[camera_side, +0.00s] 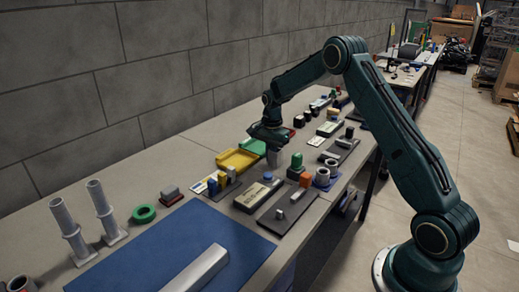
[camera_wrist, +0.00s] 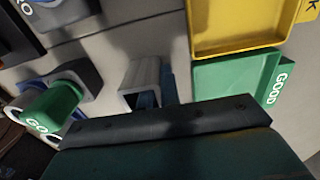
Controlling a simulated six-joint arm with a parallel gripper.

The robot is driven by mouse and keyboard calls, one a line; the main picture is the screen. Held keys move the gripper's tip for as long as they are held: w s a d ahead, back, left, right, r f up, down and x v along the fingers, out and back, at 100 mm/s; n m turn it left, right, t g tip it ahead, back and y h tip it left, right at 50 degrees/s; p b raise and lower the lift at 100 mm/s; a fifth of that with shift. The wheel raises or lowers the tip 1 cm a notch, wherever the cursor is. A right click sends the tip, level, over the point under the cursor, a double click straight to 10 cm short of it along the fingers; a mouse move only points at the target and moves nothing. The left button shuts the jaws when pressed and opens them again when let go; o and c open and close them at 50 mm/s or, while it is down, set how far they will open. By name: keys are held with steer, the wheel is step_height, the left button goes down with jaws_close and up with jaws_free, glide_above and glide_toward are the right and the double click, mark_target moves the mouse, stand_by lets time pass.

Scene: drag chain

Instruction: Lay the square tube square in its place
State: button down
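A grey square tube (camera_wrist: 142,74) with an open square end shows just in front of my gripper (camera_wrist: 158,92) in the wrist view. Two narrow bluish finger shapes are there, one by the tube's open end and one along its right side. Whether they press on the tube is unclear. In the side view my gripper (camera_side: 270,138) is low over the bench, with a small grey piece (camera_side: 274,158) upright below it, probably the same tube. The tube's place cannot be told for certain.
A yellow tray (camera_side: 238,160) and a green tray (camera_wrist: 235,88) marked GOOD lie beside the gripper. A green block (camera_side: 297,160), a dark plate with small pieces (camera_side: 268,222) and a blue mat (camera_side: 150,250) with a long grey bar (camera_side: 200,270) are nearer the camera.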

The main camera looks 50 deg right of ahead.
steer(key=shift+r, duration=0.15)
step_height(320, 180, up, 20)
stand_by(0.7)
steer(key=shift+a, duration=0.1)
stand_by(0.4)
steer(key=s+a+f, duration=0.5)
steer(key=s+a, duration=0.2)
steer(key=a, duration=0.3)
steer(key=s+a+f, duration=0.5)
steer(key=s+a, duration=0.3)
steer(key=a, duration=0.3)
steer(key=shift+s+f, duration=0.25)
steer(key=shift+f, duration=0.15)
